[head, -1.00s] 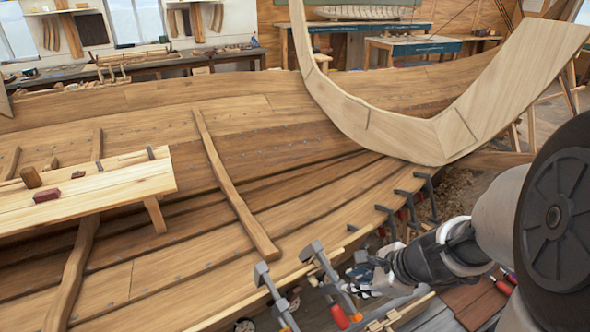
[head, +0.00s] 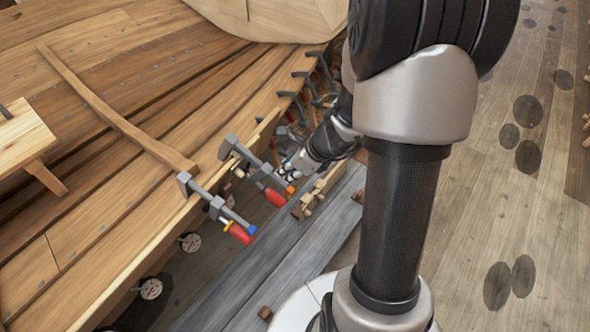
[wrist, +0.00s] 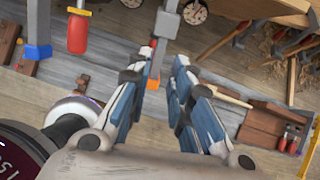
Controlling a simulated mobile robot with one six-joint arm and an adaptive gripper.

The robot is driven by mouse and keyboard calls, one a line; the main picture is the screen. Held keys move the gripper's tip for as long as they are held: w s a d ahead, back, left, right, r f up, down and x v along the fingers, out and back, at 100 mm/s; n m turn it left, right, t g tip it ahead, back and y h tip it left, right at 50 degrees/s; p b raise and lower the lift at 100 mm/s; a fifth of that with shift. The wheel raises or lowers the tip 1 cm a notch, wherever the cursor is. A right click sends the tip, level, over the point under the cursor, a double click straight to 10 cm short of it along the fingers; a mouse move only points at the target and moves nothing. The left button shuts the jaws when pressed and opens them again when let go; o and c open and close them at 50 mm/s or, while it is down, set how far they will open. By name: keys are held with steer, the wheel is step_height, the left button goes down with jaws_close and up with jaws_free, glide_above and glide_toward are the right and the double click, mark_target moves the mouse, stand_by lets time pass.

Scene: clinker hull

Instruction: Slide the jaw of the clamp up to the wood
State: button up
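Two grey bar clamps grip the hull's plank edge in the head view. The nearer clamp (head: 215,206) has a red handle and a blue bar end; its blue end (wrist: 38,50) and red handle (wrist: 78,33) show at the wrist view's left. The farther clamp (head: 258,168) has a red handle and an orange bar end. My gripper (head: 293,166) is close to that orange end. In the wrist view my gripper (wrist: 158,72) is open, its fingers either side of the orange end (wrist: 153,83). I cannot tell whether a finger touches it. The farther clamp's jaw at the wood is not clear in the wrist view.
More dark clamps (head: 310,82) line the hull edge (head: 160,228) further back. A grey plank bench (head: 285,262) with wooden pieces lies below my gripper. The floor (head: 545,215) at the right is clear.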

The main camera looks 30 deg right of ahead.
mark_target(271, 171)
steer(key=shift+b+x, duration=2.3)
steer(key=shift+x, duration=1.15)
steer(key=shift+w, duration=0.1)
steer(key=shift+w+a+r+p, duration=0.3)
steer(key=shift+w+p, duration=0.05)
steer(key=shift+w, duration=0.1)
steer(key=shift+c, duration=0.4)
steer(key=shift+w+a, duration=0.1)
steer(key=shift+w, duration=0.1)
steer(key=shift+w+a+r+p, duration=0.2)
steer(key=shift+w+r+p, duration=0.25)
steer(key=shift+p, duration=0.1)
steer(key=shift+s+f, duration=0.1)
steer(key=shift+s+d+f+b, duration=0.2)
steer(key=shift+s+d+b, duration=0.1)
steer(key=shift+s+b, duration=0.15)
